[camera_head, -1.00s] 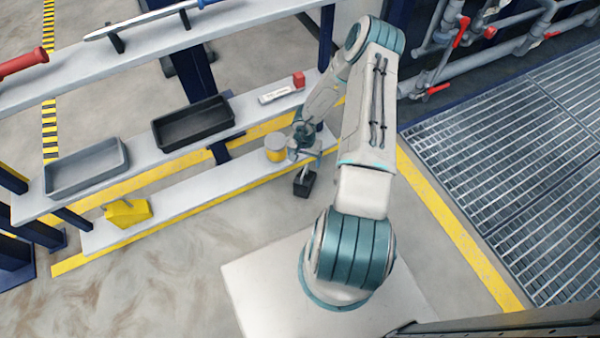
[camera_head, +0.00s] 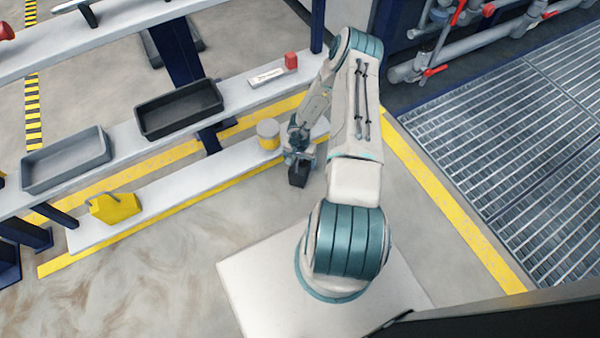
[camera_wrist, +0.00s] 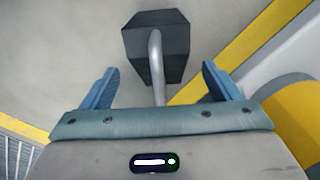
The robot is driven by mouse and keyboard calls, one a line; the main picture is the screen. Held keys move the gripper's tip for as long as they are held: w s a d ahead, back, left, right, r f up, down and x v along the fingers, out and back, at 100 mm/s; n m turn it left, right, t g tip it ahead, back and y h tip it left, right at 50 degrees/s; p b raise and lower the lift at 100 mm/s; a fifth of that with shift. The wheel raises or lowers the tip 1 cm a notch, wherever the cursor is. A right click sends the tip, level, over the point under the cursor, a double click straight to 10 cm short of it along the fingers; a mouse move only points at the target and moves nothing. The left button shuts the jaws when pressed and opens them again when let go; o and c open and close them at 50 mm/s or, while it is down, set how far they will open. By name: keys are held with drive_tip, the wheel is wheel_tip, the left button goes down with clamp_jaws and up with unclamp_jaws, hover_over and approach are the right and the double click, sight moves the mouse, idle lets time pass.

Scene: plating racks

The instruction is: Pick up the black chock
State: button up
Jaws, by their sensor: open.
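The black chock (camera_head: 298,175) is a dark block on the floor, just in front of the lower shelf. In the wrist view the chock (camera_wrist: 155,40) shows its dark top with a grey curved handle (camera_wrist: 156,62) rising towards my gripper. My gripper (camera_wrist: 159,85) is open, its two blue fingers spread to the left and right. The handle lies between the fingers in the picture, touching neither. In the head view my gripper (camera_head: 298,157) is above the chock and hides part of it.
A yellow and grey can (camera_head: 268,134) stands on the lower shelf (camera_head: 190,178) close to my gripper. A yellow chock (camera_head: 115,207) is farther left. Black (camera_head: 180,122) and grey (camera_head: 66,160) trays sit on the shelf above. The floor in front is clear.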

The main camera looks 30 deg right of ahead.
sight(301, 165)
wheel_tip(301, 165, down, 3)
drive_tip(key=shift+r+b, duration=0.1)
drive_tip(key=shift+b, duration=0.35)
drive_tip(key=shift+r, duration=0.1)
drive_tip(key=shift+c, duration=0.3)
